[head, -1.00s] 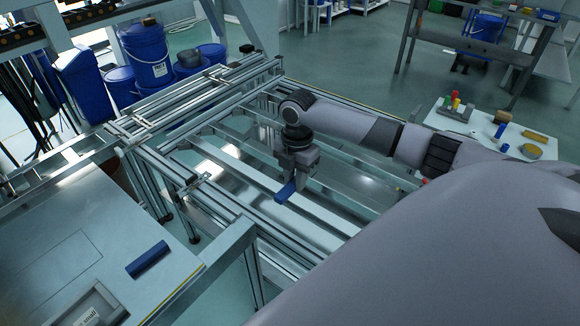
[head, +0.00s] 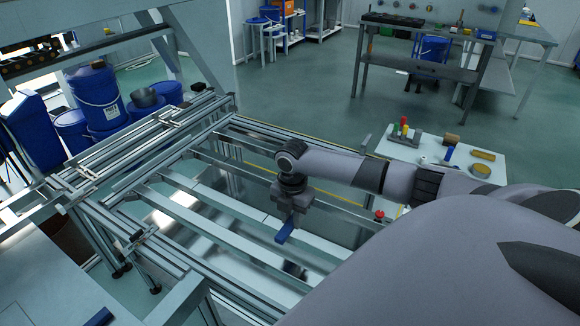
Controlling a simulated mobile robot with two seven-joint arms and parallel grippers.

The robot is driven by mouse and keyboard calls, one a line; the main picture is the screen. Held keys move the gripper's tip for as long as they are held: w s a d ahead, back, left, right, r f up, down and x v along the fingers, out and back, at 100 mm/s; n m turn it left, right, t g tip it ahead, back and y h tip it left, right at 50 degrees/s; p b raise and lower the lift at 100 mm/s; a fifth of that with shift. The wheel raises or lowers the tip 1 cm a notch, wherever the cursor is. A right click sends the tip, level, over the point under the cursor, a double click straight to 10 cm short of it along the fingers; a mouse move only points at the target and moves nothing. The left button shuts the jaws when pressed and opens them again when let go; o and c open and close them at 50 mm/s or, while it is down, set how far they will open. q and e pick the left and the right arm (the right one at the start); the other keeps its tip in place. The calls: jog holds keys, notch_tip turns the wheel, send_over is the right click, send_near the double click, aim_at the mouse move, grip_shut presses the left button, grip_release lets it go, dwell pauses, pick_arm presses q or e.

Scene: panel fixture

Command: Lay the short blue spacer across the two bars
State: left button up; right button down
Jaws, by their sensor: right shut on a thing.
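My right gripper (head: 289,213) is shut on a short blue spacer (head: 285,234), which hangs below the fingers and looks tilted. It is over the open metal panel fixture. Long silver bars run diagonally through the fixture, among them one bar (head: 215,198) and another nearer bar (head: 205,229). The spacer overlaps the bar area in the picture. I cannot tell its height over the bars or whether it touches one. My left gripper is out of view.
Another blue piece (head: 100,317) lies on the left table, cut off by the lower edge. A white side table (head: 395,149) with small coloured parts stands at the right. Blue buckets (head: 95,95) stand behind the fixture. My right arm hides the fixture's right side.

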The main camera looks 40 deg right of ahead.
dwell(0.3)
jog(key=shift+r+p, duration=0.15)
jog(key=shift+p, duration=0.4)
notch_tip(320, 180, down, 7)
jog(key=b, duration=0.4)
jog(key=shift+f+b, duration=0.5)
jog(key=shift+f, duration=0.2)
jog(key=c, duration=0.8)
grip_release()
jog(key=shift+c, duration=0.2)
jog(key=shift+r, duration=0.1)
notch_tip(320, 180, up, 7)
jog(key=shift+r+p, duration=0.1)
jog(key=shift+p, duration=0.25)
